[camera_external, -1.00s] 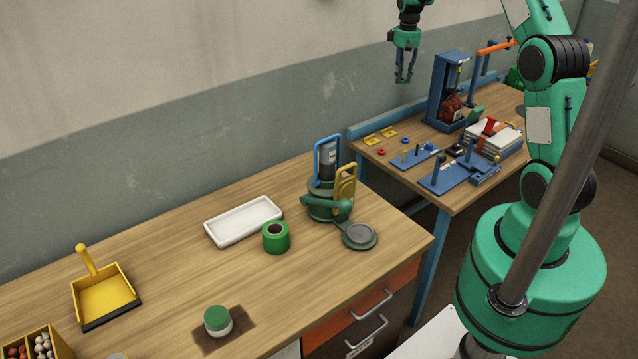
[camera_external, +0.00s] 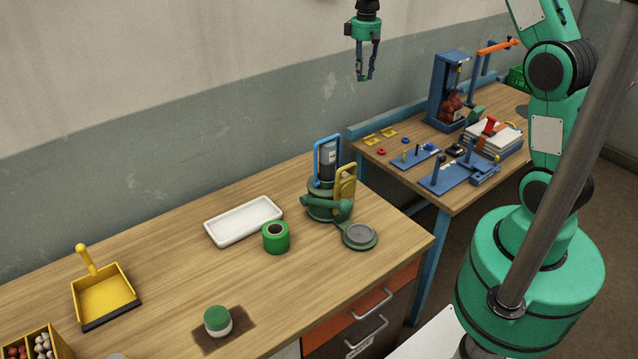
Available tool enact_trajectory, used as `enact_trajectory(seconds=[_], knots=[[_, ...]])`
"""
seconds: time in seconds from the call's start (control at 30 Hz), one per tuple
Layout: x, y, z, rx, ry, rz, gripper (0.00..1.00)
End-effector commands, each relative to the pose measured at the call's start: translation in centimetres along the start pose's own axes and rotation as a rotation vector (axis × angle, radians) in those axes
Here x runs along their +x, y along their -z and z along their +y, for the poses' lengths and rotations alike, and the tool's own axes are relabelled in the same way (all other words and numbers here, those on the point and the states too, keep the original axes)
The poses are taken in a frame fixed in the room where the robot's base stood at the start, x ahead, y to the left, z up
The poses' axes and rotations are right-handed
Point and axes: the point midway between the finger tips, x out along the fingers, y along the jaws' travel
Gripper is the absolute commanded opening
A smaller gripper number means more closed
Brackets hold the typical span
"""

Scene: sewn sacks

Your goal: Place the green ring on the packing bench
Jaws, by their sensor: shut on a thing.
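My gripper (camera_external: 364,76) hangs high in front of the wall, above the gap between the two benches, pointing down. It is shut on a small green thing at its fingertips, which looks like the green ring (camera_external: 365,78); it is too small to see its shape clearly. Two wooden benches are in view: a near one (camera_external: 170,278) and a far one (camera_external: 377,170). No label shows which is the packing bench. The gripper is well above both and touches neither.
The near bench holds a white tray (camera_external: 243,221), a green tape roll (camera_external: 276,238), a green device with a blue handle (camera_external: 328,190), a yellow dustpan (camera_external: 103,292) and a green-topped pot (camera_external: 217,321). The far bench has blue peg boards (camera_external: 460,174), rings and a blue stand (camera_external: 445,90).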

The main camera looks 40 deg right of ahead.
Motion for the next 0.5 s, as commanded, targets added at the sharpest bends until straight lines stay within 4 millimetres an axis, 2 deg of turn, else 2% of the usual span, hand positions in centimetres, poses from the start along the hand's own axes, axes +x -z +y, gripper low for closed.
enact_trajectory(seconds=[0.03, 0.1, 0.5], knots=[[0.0, 0.3, -2.0, -0.033, 0.000, 0.000, 0.11], [-0.2, 0.7, -4.5, -0.077, 0.000, 0.001, 0.11], [-0.5, 0.8, -18.5, -0.321, 0.000, 0.000, 0.11]])
